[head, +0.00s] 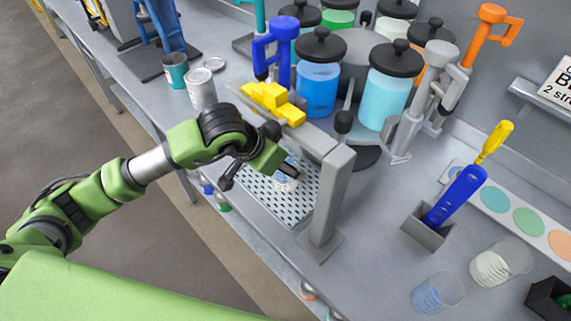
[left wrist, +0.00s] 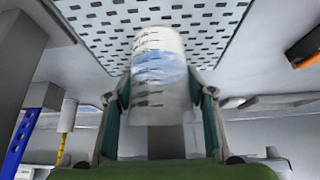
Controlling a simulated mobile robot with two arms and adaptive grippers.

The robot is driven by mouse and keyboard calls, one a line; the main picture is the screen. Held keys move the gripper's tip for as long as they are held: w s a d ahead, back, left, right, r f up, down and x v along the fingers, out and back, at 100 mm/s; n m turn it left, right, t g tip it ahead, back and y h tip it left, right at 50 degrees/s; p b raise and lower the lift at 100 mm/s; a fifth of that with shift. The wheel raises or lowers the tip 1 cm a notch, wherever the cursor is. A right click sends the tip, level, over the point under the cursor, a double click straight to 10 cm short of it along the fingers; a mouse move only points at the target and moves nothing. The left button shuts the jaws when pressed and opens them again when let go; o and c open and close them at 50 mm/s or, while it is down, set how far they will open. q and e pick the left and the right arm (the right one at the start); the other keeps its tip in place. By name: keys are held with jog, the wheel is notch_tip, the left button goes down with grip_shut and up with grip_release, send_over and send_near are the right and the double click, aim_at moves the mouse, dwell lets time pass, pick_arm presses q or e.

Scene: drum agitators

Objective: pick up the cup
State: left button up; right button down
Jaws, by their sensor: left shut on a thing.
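The cup (head: 286,181) is clear, with dark measuring marks and something bluish showing in or through it. It is at the perforated white tray (head: 262,192) under the grey frame with yellow blocks. In the left wrist view the cup (left wrist: 158,65) sits between both fingers of my left gripper (left wrist: 158,98), which is shut on it. In the head view my left gripper (head: 285,166) partly hides the cup. I cannot tell whether the cup touches the tray. My right gripper is not in view.
The grey frame (head: 335,190) stands close on the right of my left gripper. Jars with black lids, including a blue one (head: 317,88), stand behind it. Two clear beakers, one with blue marks (head: 437,293), and a grey holder (head: 428,228) stand at the right. The counter between is clear.

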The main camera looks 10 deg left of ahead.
pick_arm(q)
jog(key=shift+r, duration=0.1)
jog(key=shift+w+r+b, duration=0.1)
jog(key=shift+r+b, duration=0.4)
jog(key=shift+r, duration=0.1)
jog(key=s+a+b, duration=0.1)
jog(key=s+a, duration=0.1)
jog(key=s+a+b, duration=0.1)
jog(key=s+b, duration=0.1)
jog(key=s, duration=0.1)
jog(key=s+a+b, duration=0.1)
jog(key=s+a, duration=0.1)
jog(key=s, duration=0.1)
jog(key=shift+s+a+f, duration=0.1)
jog(key=shift+s+a, duration=0.1)
jog(key=shift+a, duration=0.15)
jog(key=shift+s+a+r+p, duration=0.15)
jog(key=shift+s+a+p, duration=0.2)
jog(key=shift+s, duration=0.3)
jog(key=shift+s+a+r+p, duration=0.1)
jog(key=shift+s+a, duration=0.35)
jog(key=shift+s, duration=0.15)
jog(key=shift+s+a+p, duration=0.65)
jog(key=shift+s+p, duration=0.25)
jog(key=shift+p, duration=1.15)
jog(key=shift+s+a+p, duration=0.6)
jog(key=shift+s+p, duration=0.3)
jog(key=shift+p, duration=1.1)
